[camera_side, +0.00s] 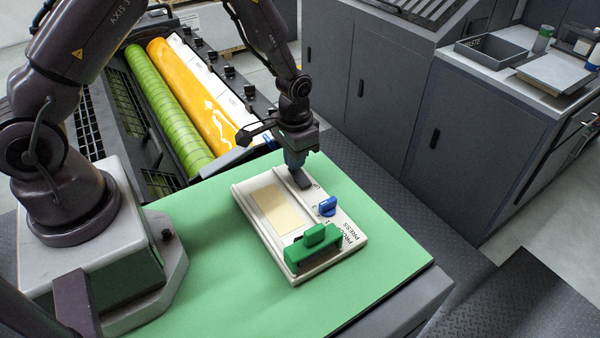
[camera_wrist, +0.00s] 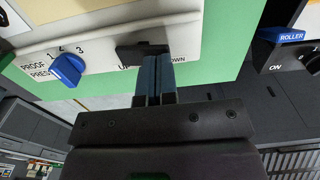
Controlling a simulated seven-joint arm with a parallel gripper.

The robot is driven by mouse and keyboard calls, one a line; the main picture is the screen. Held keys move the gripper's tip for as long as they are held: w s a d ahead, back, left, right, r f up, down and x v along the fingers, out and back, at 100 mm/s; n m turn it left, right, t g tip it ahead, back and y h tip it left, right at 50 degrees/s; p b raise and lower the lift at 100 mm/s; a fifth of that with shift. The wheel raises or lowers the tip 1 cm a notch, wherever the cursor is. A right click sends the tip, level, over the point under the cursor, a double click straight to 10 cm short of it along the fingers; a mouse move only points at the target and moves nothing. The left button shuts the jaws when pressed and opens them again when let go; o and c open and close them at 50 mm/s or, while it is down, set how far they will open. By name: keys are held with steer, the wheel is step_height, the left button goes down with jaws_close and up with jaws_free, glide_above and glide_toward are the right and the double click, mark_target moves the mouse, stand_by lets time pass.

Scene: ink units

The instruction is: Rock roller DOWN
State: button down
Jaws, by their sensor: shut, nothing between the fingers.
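The cream proof press (camera_side: 337,217) lies on the green mat, with a dark rocker switch (camera_wrist: 130,51) at its far end. In the wrist view the rocker sits between the letters of UP, partly covered, and DOWN. My gripper (camera_side: 297,170) is shut and empty, pointing down over that end. In the wrist view its fingertips (camera_wrist: 158,58) are together, over the rocker's right part on the DOWN side. They look at or touching the rocker; firm contact cannot be told. The rocker's tilt is partly hidden by the fingers.
A blue selector knob (camera_side: 327,206) and a green roller carriage (camera_side: 312,250) stand on the press. A machine with green (camera_side: 165,110) and orange (camera_side: 195,95) rollers lies behind. The green mat (camera_side: 220,285) is clear at the front.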

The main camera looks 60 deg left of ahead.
steer(key=shift+f, duration=0.6)
steer(key=shift+r, duration=3.5)
steer(key=shift+s, duration=0.1)
steer(key=s+d+r+t, duration=0.1)
steer(key=s+r+t, duration=0.1)
steer(key=s+r, duration=0.7)
steer(key=s+r+t, duration=0.3)
steer(key=s+r, duration=0.6)
steer(key=r, duration=0.6)
steer(key=shift+s+d+r+t, duration=0.15)
steer(key=shift+s+d+t, duration=0.15)
steer(key=shift+d, duration=0.1)
